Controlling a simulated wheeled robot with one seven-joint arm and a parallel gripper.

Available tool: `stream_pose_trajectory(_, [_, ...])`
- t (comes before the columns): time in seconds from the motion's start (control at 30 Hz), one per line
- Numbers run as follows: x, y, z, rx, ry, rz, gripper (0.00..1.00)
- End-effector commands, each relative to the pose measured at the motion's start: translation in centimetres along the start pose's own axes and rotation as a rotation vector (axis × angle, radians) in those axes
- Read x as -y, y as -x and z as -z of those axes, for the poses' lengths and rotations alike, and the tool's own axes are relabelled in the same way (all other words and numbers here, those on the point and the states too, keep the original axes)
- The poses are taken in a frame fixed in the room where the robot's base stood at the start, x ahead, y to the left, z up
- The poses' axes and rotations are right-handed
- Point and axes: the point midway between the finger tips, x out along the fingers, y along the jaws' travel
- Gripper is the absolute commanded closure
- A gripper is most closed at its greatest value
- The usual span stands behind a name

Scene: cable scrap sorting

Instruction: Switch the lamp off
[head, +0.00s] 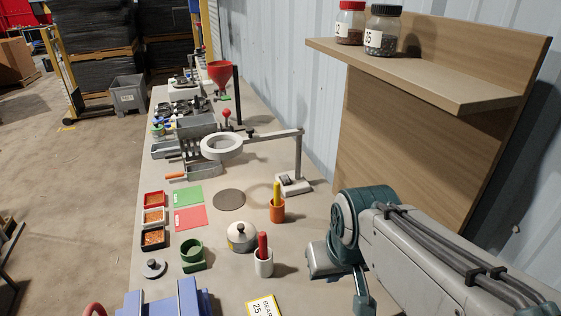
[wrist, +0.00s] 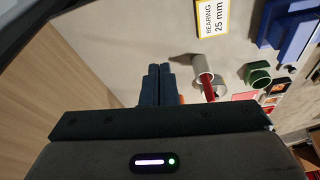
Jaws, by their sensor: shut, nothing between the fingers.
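The lamp has a white ring head (head: 222,146) on a grey arm and post, standing on a small pale base (head: 292,184) at the right side of the bench. A small dark patch, perhaps its switch, shows on the base. I cannot tell whether the ring is lit. My gripper (wrist: 160,72) shows in the wrist view with its two dark fingers together and nothing between them. In the head view my arm comes from the lower right, nearer than the lamp base, and the fingers cannot be made out. The lamp is not recognisable in the wrist view.
An orange cup (head: 277,213) with a yellow handle stands just nearer than the lamp base. A white cup (head: 263,265) with a red handle and a white domed pot (head: 242,239) stand nearer still. A wooden shelf (head: 440,80) with two jars overhangs at right.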

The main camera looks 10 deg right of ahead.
Motion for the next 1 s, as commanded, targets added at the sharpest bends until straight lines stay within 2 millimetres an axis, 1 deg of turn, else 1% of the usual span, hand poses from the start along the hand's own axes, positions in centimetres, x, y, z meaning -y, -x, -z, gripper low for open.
stream_pose_trajectory(0.33, [0.0, -0.1, 0.1, -0.001, 0.001, -0.002, 1.0])
stream_pose_trajectory(0.37, [0.0, -0.1, 0.3, -0.003, 0.002, -0.005, 1.0])
stream_pose_trajectory(0.47, [-0.1, -0.6, 2.0, -0.02, 0.014, -0.023, 1.0])
stream_pose_trajectory(0.57, [-0.3, -1.5, 5.2, -0.052, 0.04, -0.053, 1.0])
stream_pose_trajectory(0.6, [-0.4, -2.1, 6.9, -0.069, 0.053, -0.065, 1.0])
stream_pose_trajectory(0.67, [-0.4, -3.1, 9.7, -0.097, 0.077, -0.08, 1.0])
stream_pose_trajectory(0.7, [-0.4, -3.8, 11.6, -0.119, 0.095, -0.088, 1.0])
stream_pose_trajectory(0.77, [-0.3, -5.0, 14.4, -0.151, 0.12, -0.093, 1.0])
stream_pose_trajectory(0.8, [-0.2, -5.9, 16.3, -0.173, 0.137, -0.094, 1.0])
stream_pose_trajectory(0.87, [-0.1, -7.2, 19.0, -0.207, 0.159, -0.09, 1.0])
stream_pose_trajectory(0.9, [-0.1, -8.2, 20.8, -0.231, 0.173, -0.084, 1.0])
stream_pose_trajectory(0.97, [0.0, -9.7, 23.5, -0.269, 0.189, -0.072, 1.0])
stream_pose_trajectory(1.0, [0.1, -10.7, 25.2, -0.295, 0.199, -0.061, 1.0])
